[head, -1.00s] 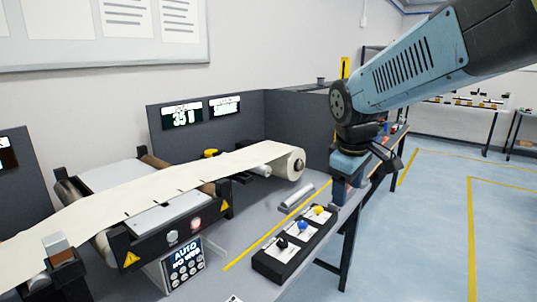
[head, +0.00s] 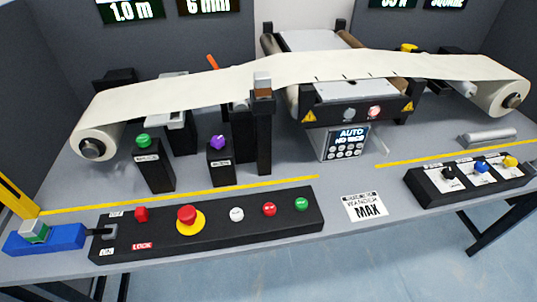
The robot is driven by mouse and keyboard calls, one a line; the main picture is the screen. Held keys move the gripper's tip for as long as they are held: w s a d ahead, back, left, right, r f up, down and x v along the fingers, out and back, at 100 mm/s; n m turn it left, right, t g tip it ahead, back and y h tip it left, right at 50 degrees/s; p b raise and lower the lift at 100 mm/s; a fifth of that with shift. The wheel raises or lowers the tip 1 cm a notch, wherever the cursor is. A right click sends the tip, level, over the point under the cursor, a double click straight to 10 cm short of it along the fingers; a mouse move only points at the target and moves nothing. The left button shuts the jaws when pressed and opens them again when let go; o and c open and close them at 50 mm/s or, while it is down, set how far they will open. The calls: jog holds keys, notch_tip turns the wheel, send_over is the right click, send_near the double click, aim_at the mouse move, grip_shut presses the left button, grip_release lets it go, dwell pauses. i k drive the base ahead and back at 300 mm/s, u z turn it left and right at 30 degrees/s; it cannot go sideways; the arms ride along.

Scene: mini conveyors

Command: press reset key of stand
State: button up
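A black control panel (head: 335,215) lies along the front of the grey bench. It carries a red switch (head: 141,214), a red mushroom button on a yellow ring (head: 189,216), a white button (head: 236,214), a red button (head: 269,209) and a green button (head: 301,204). A keypad unit (head: 346,143) with a display reading AUTO stands under the roller machine (head: 357,112). Two black posts carry a green knob (head: 143,140) and a purple knob (head: 218,142). I cannot read which key is marked reset. My gripper is not in view.
A cream web (head: 225,82) runs from a left roll (head: 92,146) to a right roll (head: 511,99). A black box with several coloured knobs (head: 448,190) sits at right. A blue block (head: 40,240) is at front left. Yellow lines cross the bench (head: 250,258).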

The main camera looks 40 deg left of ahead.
aim_at(236, 214)
jog(key=z, duration=0.5)
jog(key=i, duration=0.15)
jog(key=u, duration=3)
jog(key=k, duration=0.8)
jog(key=u, duration=0.25)
jog(key=i, duration=0.8)
jog(key=z, duration=0.1)
